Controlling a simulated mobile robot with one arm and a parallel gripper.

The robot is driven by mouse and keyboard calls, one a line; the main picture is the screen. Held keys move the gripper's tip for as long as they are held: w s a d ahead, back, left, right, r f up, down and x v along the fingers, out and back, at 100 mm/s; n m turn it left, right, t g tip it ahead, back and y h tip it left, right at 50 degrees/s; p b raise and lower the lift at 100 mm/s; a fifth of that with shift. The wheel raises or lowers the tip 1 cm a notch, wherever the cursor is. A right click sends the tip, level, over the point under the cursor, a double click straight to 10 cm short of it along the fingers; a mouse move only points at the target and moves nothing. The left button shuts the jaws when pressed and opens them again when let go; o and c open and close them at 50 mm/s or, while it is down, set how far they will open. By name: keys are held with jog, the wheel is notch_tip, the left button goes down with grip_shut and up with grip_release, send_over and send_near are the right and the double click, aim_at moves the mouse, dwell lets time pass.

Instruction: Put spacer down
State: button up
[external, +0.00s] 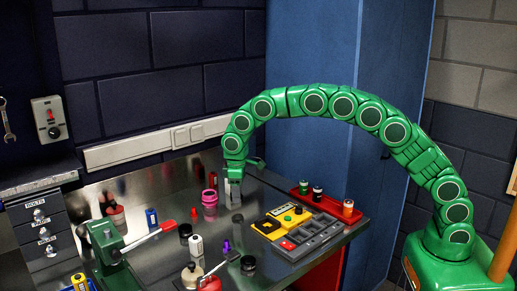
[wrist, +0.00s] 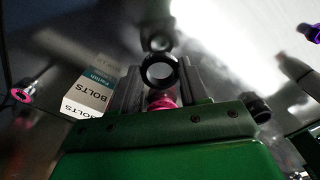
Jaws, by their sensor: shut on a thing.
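My gripper (external: 233,194) points down over the metal bench top, close to its surface. In the wrist view its two grey fingers (wrist: 160,88) are shut on a black ring, the spacer (wrist: 147,72), which sits between them with its hole facing the camera. In the external view the spacer is too small to make out, and I cannot tell whether it touches the bench. A pink object (wrist: 161,101) shows just below the ring in the wrist view. A pink spool-like part (external: 209,198) stands left of my gripper in the external view.
A white and teal bolts box (wrist: 95,92) is close beside the left finger in the wrist view. A grey and yellow tray (external: 310,235) and a red tray (external: 330,204) lie to the right. A green tool with a red-tipped lever (external: 108,245) stands at front left.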

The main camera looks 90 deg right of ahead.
aim_at(237, 208)
jog(key=shift+w+f, duration=0.2)
jog(key=shift+f, duration=1.55)
jog(key=shift+f, duration=0.15)
jog(key=o, duration=1)
jog(key=shift+o, duration=0.2)
